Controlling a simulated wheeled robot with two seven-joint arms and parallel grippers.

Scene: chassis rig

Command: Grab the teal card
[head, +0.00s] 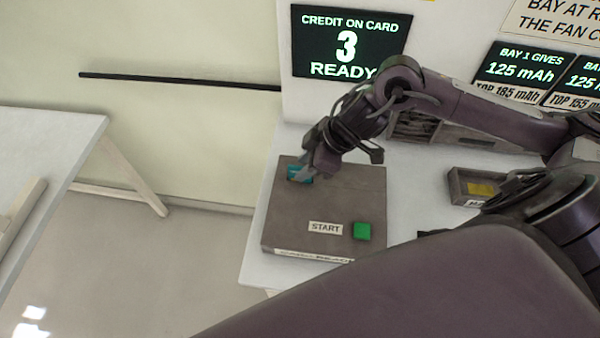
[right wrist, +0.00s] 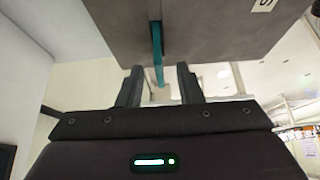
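The teal card (head: 293,172) stands in the top of the grey-brown card reader box (head: 285,215), near its far left corner. In the right wrist view the teal card (right wrist: 157,45) shows edge-on as a thin strip coming out of the box. My right gripper (head: 308,170) is at the card, partly hiding it in the head view. In the right wrist view its fingers (right wrist: 160,84) are apart, with the card's free end between them and a gap on each side. My left gripper is not in view.
The box has a START label (head: 325,228) and a green button (head: 363,231). A screen (head: 350,45) reads "CREDIT ON CARD 3 READY". A small grey tray (head: 458,190) with a yellow piece lies to the right. Another table (head: 50,140) stands at left, across a floor gap.

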